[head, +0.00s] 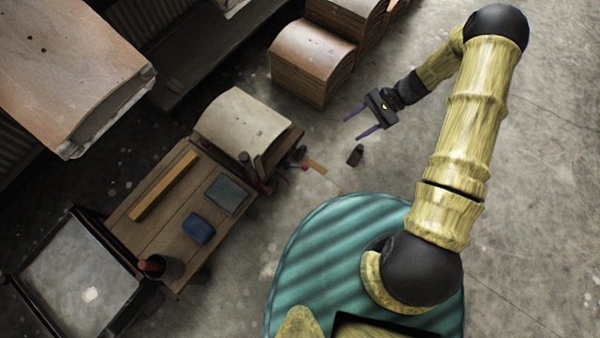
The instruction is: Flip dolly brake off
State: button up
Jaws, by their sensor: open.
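A low wooden dolly (287,147) stands on the concrete floor in the middle of the head view, carrying a stack of pale curved panels (240,120). At its right corner are dark wheel parts and a small red piece (305,167), which looks like the brake pedal. It is too small to tell whether it is up or down. My gripper (354,127) is open and empty, its two purple fingers pointing left toward the dolly. It is up and to the right of the red piece in the picture, apart from it.
A workbench (150,225) with a blue pad (199,229), a grey-blue box (227,194) and a yellow bar (164,187) adjoins the dolly. A small dark object (355,155) stands below my gripper. Brown panel stacks (312,62) stand behind. Floor at right is clear.

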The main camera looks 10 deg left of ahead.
aim_at(303, 167)
jog(key=a+f+m+y+b, duration=0.1)
jog(key=f+y+b, duration=0.1)
jog(key=f+b, duration=0.4)
jog(key=a+f+m+y+b, duration=0.2)
jog(key=f+b, duration=0.4)
jog(key=f, duration=0.9)
jog(key=a+f+m+t+y+b, duration=0.1)
jog(key=f+y+b, duration=0.3)
jog(key=f, duration=0.7)
jog(key=shift+s+a+m+b, duration=0.2)
jog(key=shift+a+m+b, duration=0.25)
jog(key=shift+b, duration=0.65)
jog(key=shift+r, duration=0.1)
jog(key=b+x, duration=0.3)
jog(key=x, duration=0.7)
jog(key=shift+s+a+b, duration=0.15)
jog(key=shift+a+b, duration=0.1)
jog(key=shift+b, duration=0.1)
jog(key=shift+s+a, duration=0.2)
jog(key=shift+a, duration=0.45)
grip_shut()
